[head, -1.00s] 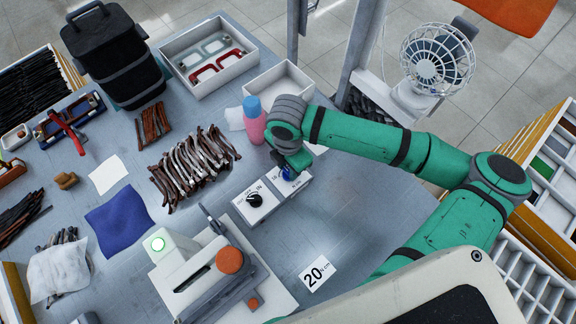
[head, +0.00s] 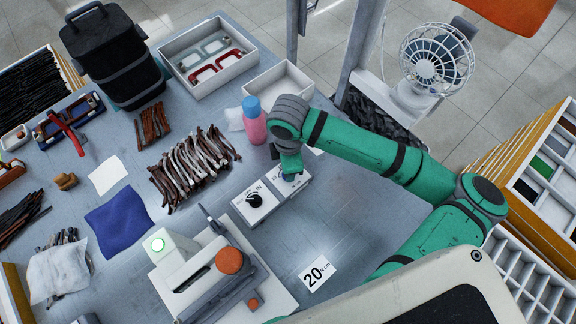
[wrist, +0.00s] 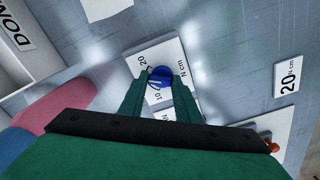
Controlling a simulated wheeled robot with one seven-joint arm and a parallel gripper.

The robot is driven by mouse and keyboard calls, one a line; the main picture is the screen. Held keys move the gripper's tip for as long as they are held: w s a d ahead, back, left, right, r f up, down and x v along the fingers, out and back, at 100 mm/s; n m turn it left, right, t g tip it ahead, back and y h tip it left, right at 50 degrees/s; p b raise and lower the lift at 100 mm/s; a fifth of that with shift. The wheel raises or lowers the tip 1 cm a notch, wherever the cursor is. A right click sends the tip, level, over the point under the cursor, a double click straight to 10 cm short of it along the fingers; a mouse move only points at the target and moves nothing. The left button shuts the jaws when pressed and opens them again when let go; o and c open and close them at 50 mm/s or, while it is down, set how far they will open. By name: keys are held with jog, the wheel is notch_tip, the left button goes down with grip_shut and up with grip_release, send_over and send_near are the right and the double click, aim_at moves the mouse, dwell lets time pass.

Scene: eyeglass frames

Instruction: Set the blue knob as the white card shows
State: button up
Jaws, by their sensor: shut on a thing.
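The blue knob (wrist: 160,76) sits on a white dial box (wrist: 164,55) marked 10, 20 and N cm. In the wrist view my gripper (wrist: 160,86) has one green finger on each side of the knob and is shut on it. A pale line shows on the knob's near part, but I cannot tell its exact setting. In the head view my gripper (head: 291,167) hides most of the knob. The white card (head: 318,273) reads 20 N cm and lies flat on the table; it also shows in the wrist view (wrist: 288,78).
A second white box with a black knob (head: 254,200) stands left of the dial box. A pink bottle with a blue cap (head: 254,122) is close behind my gripper. A white machine with an orange knob (head: 229,260) stands in front. The table right of the card is clear.

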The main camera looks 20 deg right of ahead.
jog(key=m, duration=0.5)
jog(key=shift+d+m, duration=0.15)
jog(key=shift+m, duration=0.25)
dwell(0.4)
jog(key=o, duration=1.1)
jog(key=shift+s, duration=0.1)
jog(key=shift+r, duration=0.1)
notch_tip(320, 180, up, 11)
jog(key=shift+f, duration=0.15)
